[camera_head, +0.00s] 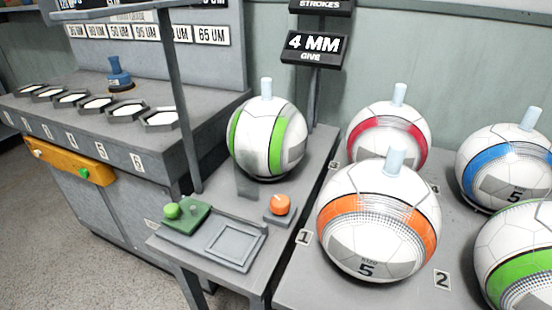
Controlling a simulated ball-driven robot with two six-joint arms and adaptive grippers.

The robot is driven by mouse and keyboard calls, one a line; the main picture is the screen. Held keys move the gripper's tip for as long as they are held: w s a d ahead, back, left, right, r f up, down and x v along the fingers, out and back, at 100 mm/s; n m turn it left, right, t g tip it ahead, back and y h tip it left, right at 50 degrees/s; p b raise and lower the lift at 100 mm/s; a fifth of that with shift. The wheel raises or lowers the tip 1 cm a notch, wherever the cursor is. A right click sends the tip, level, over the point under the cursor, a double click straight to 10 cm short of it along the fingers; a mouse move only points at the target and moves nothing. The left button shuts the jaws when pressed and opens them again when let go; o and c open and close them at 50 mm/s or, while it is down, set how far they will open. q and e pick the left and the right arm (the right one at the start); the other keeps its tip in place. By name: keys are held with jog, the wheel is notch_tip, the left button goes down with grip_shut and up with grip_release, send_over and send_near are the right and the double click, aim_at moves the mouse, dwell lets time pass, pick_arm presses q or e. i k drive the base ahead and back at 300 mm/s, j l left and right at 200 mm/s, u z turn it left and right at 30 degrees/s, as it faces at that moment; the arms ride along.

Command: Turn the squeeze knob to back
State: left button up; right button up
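An orange round knob (281,204) sits on a small grey base near the front of the grey bench; it looks like the squeeze knob, though no readable label names it. Its pointer direction is too small to tell. Behind it, a white ball with green bands (266,138) rests on a grey support (247,185), with a pale peg standing up from its top. To the knob's left is a green box (186,215) with a green button and a small lever-like part. Neither of my grippers is in view.
A shallow grey tray (233,244) lies in front of the knob. Several banded balls, including an orange one (375,225), crowd the right bench. A dark post (180,100) rises at the left. A blue stamp-like object (118,74) stands beyond hexagonal pads. A sign (315,47) reads 4 MM GIVE.

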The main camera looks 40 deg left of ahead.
aim_at(279, 205)
jog(key=k+j+u, duration=0.1)
jog(key=u, duration=0.35)
jog(key=k+j+u, duration=0.2)
jog(key=u, duration=0.25)
